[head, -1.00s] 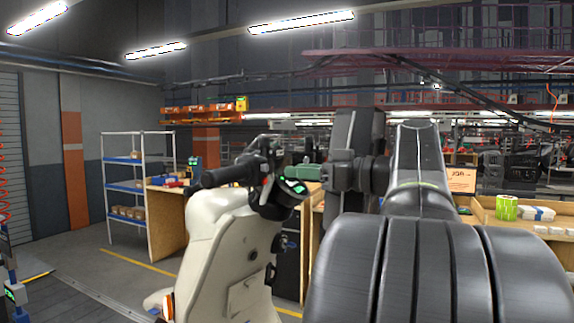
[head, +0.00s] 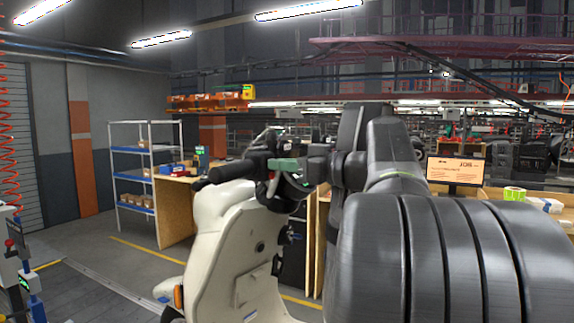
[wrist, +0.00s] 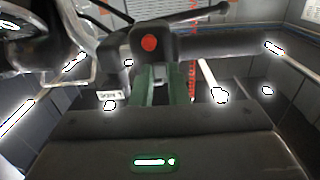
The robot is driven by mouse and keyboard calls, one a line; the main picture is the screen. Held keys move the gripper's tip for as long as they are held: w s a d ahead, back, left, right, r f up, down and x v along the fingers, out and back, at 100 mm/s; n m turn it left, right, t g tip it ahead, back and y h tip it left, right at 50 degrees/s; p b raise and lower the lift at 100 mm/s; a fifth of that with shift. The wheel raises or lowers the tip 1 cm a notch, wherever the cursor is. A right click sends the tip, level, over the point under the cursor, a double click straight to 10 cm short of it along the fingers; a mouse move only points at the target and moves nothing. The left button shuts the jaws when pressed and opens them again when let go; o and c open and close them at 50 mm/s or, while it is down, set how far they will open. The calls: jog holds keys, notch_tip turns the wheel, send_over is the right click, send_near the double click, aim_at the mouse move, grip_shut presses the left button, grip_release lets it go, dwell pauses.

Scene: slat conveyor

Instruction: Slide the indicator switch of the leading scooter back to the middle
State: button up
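The cream scooter (head: 232,235) stands left of centre in the head view, its dark handlebar grip (head: 232,171) pointing left. In the wrist view, the black switch housing (wrist: 151,28) with a round red button (wrist: 149,43) is at top centre. The grip (wrist: 225,44) runs off to the right there. The indicator switch itself cannot be made out. My gripper (head: 279,164) has green fingers that reach the housing area. In the wrist view, my gripper (wrist: 160,74) shows a narrow gap between its fingers. Their tips meet the housing's lower edge, and whether they grip anything is unclear.
A brake lever (wrist: 196,16) sticks out above the grip, and a clear rounded part is at upper left in the wrist view. A shelf rack (head: 146,165), a wooden bench (head: 176,210) and a monitor (head: 455,171) stand farther back. Floor is open at left.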

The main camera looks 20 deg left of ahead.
grip_shut()
jog(key=shift+f, duration=0.1)
jog(key=shift+w+b, duration=0.4)
jog(key=shift+b, duration=0.55)
jog(key=o, duration=0.6)
grip_release()
jog(key=shift+o, duration=0.2)
